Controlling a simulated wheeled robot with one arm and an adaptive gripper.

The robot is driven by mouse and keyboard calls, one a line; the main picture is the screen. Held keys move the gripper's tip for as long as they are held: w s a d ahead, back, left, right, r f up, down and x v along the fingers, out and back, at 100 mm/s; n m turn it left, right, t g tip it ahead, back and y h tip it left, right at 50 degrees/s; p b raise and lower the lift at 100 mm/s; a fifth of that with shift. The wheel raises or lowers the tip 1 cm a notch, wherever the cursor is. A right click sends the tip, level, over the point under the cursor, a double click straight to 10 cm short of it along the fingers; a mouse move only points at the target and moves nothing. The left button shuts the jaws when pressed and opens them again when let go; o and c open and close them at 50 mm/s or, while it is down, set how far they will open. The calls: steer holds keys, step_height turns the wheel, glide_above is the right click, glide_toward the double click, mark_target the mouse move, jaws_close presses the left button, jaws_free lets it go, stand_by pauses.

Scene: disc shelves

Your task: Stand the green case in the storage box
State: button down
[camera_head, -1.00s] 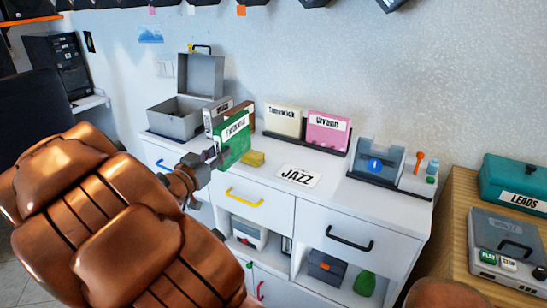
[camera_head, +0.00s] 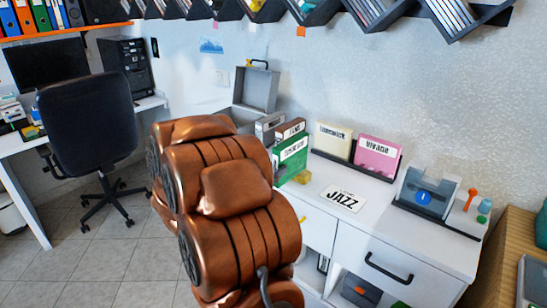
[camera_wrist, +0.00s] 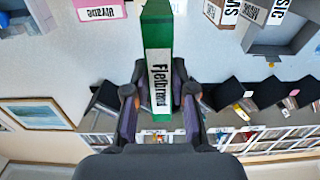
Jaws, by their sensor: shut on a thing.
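The green case (camera_head: 291,158), with a white label, stands upright above the front part of the white cabinet top. In the wrist view my gripper (camera_wrist: 159,75) is shut on the green case (camera_wrist: 158,50), with a finger on each side. In the head view my arm hides the gripper. A grey box with a raised lid (camera_head: 257,90), which looks like the storage box, stands behind at the back left of the cabinet. My arm hides most of its body, and its inside cannot be seen. A grey box also shows in the wrist view (camera_wrist: 290,38), apart from the case.
A grey case (camera_head: 268,125) and a brown case (camera_head: 290,130) stand close behind the green one. A cream case (camera_head: 332,141) and a pink case (camera_head: 376,156) stand in a dark rack to the right.

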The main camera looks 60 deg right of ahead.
steer(key=w+d, duration=0.2)
steer(key=d, duration=0.1)
steer(key=w+d+p, duration=0.1)
steer(key=w+d, duration=0.1)
steer(key=d, duration=0.2)
steer(key=w+d+f, duration=0.1)
steer(key=w+d, duration=0.1)
steer(key=d, duration=0.2)
steer(key=shift+w+d, duration=0.2)
steer(key=shift+w, duration=0.15)
steer(key=shift+f+p, duration=0.3)
steer(key=shift+f, duration=1.55)
steer(key=shift+f, duration=0.1)
steer(key=c, duration=1)
jaws_free()
steer(key=b+v, duration=0.1)
steer(key=v, duration=1.1)
steer(key=shift+a, duration=0.1)
